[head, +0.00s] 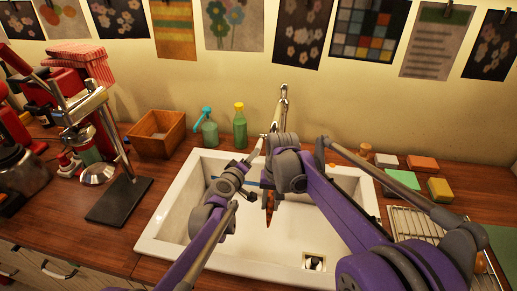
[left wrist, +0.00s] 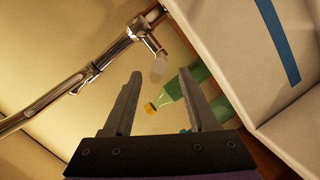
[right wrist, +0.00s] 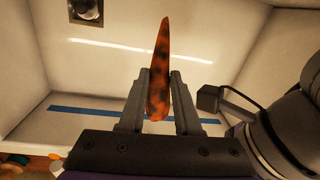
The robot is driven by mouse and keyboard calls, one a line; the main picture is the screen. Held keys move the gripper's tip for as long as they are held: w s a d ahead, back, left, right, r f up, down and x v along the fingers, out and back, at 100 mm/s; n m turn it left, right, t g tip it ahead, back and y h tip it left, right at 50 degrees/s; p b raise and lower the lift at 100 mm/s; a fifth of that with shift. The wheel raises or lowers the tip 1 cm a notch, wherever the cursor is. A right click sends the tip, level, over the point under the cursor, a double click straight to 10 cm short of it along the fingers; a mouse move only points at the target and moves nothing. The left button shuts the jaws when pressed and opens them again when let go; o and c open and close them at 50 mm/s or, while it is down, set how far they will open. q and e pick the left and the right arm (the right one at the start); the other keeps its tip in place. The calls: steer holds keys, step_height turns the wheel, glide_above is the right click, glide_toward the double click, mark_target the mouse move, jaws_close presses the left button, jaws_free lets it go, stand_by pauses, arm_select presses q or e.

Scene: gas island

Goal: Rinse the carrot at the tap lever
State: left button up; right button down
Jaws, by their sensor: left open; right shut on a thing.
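An orange carrot (head: 269,203) with dark patches hangs over the white sink (head: 153,238). My right gripper (right wrist: 157,95) is shut on the carrot (right wrist: 161,62), which sticks out past the fingertips. The metal tap (head: 284,95) rises at the sink's back edge; its lower part is hidden behind my right arm. My left gripper (head: 259,145) is near the tap's base. In the left wrist view its fingers (left wrist: 162,92) are open and empty, with the tap (left wrist: 85,75) beyond them. I cannot clearly tell the lever from the rest of the tap. No running water shows.
A green bottle (head: 240,128) with a yellow cap and a spray bottle (head: 209,130) stand behind the sink, left of the tap. A wooden box (head: 157,136) is further left. Several sponges and a wire rack (head: 415,222) lie on the right. A drain (head: 313,262) is in the sink.

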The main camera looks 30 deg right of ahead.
mark_target(259, 144)
arm_select(q)
steer(key=x, duration=0.8)
steer(key=shift+w+d+f, duration=0.1)
steer(key=shift+w+f, duration=0.05)
jaws_close()
stand_by(1.1)
